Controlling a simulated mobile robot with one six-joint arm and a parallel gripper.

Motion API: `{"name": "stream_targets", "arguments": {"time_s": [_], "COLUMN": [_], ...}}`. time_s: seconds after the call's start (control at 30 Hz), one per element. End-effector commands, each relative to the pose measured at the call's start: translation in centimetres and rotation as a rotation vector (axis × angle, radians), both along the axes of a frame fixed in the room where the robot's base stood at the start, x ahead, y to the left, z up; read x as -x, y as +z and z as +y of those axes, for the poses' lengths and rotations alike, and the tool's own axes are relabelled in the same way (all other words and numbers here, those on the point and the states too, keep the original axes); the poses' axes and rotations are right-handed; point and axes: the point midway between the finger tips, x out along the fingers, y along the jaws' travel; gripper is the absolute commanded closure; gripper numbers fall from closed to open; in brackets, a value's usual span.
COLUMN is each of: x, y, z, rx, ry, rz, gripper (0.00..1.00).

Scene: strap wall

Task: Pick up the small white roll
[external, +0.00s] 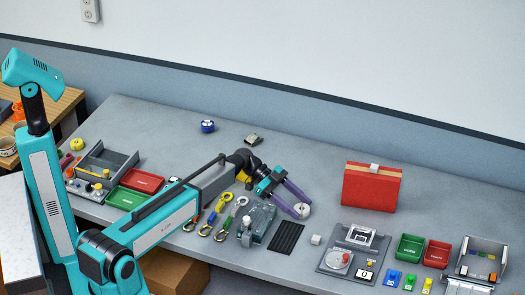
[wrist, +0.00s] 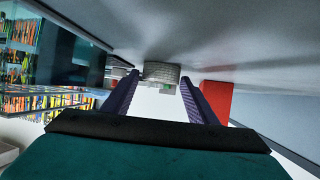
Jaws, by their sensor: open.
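The small white roll (external: 303,211) stands on the grey bench, right of the middle in the external view. In the wrist view the fingers (wrist: 158,80) lie one to each side of the roll. I cannot tell whether either finger touches it.
A red box (external: 371,187) stands to the right, and also shows in the wrist view (wrist: 217,98). The bench behind the roll is largely clear.

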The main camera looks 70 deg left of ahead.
Motion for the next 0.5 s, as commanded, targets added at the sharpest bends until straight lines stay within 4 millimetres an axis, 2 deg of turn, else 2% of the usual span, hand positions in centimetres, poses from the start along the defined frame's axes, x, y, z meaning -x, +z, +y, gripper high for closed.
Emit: {"name": "stream_targets", "arguments": {"time_s": [0.07, 0.2, 0.27, 0.5], "x": [0.01, 0.01, 0.01, 0.01], "y": [0.0, 0.0, 0.0, 0.04], "z": [0.0, 0.0, 0.01, 0.01], "rx": [0.0, 0.0, 0.0, 0.0], "ry": [0.0, 0.0, 0.0, 0.0], "rz": [0.0, 0.0, 0.0, 0.0], "gripper": [0.47, 0.71, 0.79, 0.8]}}
